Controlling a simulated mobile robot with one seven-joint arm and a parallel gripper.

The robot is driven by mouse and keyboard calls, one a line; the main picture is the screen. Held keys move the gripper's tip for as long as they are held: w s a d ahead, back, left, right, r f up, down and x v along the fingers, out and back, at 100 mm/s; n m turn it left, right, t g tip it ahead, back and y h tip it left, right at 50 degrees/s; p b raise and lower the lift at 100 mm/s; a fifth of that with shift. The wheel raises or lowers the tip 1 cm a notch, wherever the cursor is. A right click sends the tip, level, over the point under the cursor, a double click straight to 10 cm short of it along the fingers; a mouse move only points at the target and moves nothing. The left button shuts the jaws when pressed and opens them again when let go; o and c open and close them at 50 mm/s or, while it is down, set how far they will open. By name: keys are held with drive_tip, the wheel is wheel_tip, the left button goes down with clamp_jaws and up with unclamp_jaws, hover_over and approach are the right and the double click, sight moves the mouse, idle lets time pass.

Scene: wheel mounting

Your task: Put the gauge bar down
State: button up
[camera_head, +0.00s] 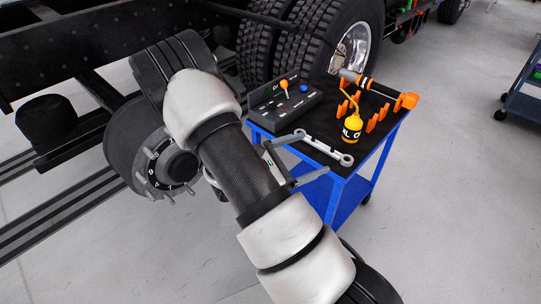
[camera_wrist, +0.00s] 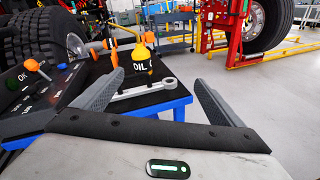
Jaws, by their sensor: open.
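The gauge bar (camera_head: 325,148) is a pale grey bar with a ring at its end. It lies on the black top of the blue cart (camera_head: 345,175), near the front edge. In the wrist view the bar (camera_wrist: 142,90) and its ring end show between and beyond my fingers. My gripper (camera_wrist: 159,76) is open, with the two dark fingers spread apart and nothing between the tips. In the head view my gripper is partly hidden by my arm, by the cart's front left edge. The bar's left end is close to my gripper there; I cannot tell whether they touch.
A yellow oil can (camera_head: 352,130) stands just behind the bar. A control box (camera_head: 285,102) with an orange lever is at the cart's left. A long orange-ended tool (camera_head: 376,86) rests at the back, near orange holders. A studded wheel hub (camera_head: 172,166) is left of my arm.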

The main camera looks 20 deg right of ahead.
drive_tip(key=s+a+r+m+g+y, duration=0.4)
drive_tip(key=s+a+r+m+y, duration=0.35)
drive_tip(key=s+r+m, duration=0.35)
drive_tip(key=s+a+r+m+t+y, duration=0.2)
drive_tip(key=s+a+r+t+y, duration=0.1)
drive_tip(key=a, duration=0.4)
drive_tip(key=s+a+r+m+t+y, duration=0.2)
drive_tip(key=a+r+m+t+y, duration=0.1)
drive_tip(key=a+r+y, duration=0.3)
wheel_tip(320, 180, up, 2)
drive_tip(key=shift+s+a+r+m+t, duration=0.3)
drive_tip(key=shift+s+a+t, duration=0.15)
drive_tip(key=shift+t, duration=0.35)
